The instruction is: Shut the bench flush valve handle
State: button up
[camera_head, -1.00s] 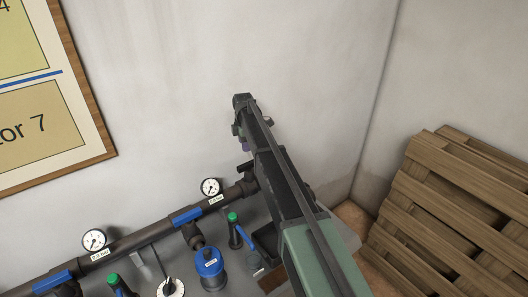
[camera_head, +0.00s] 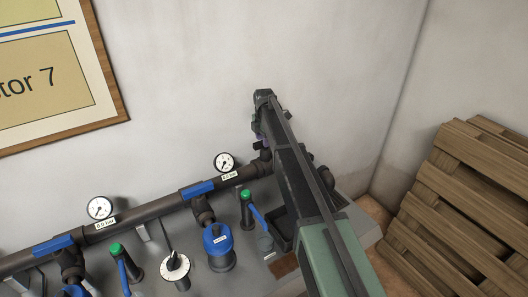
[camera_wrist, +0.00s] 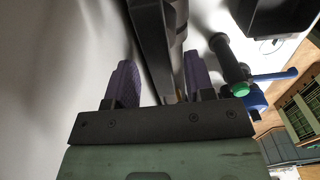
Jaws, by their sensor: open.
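Two dark posts with green caps and blue lever handles stand on the grey bench. One, with its blue lever (camera_head: 259,216), is right of centre; the other blue lever (camera_head: 125,278) is at the lower left. I cannot tell which is the flush valve handle; no readable label names it. My gripper (camera_head: 262,142) is at the far end of my arm, near the wall above the pipe, its jaws mostly hidden there. In the wrist view my gripper (camera_wrist: 160,82) is open, with purple pads apart and a dark bar showing between them. A green-capped post (camera_wrist: 232,65) and blue lever (camera_wrist: 274,76) are right of it.
A dark pipe (camera_head: 130,218) with blue sections runs along the wall, bearing two gauges (camera_head: 100,208). Wooden pallets (camera_head: 470,200) lean at the right.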

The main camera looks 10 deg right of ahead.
jog(key=shift+f, duration=0.6)
jog(key=shift+r, duration=0.2)
jog(key=shift+c, duration=0.3)
grip_shut()
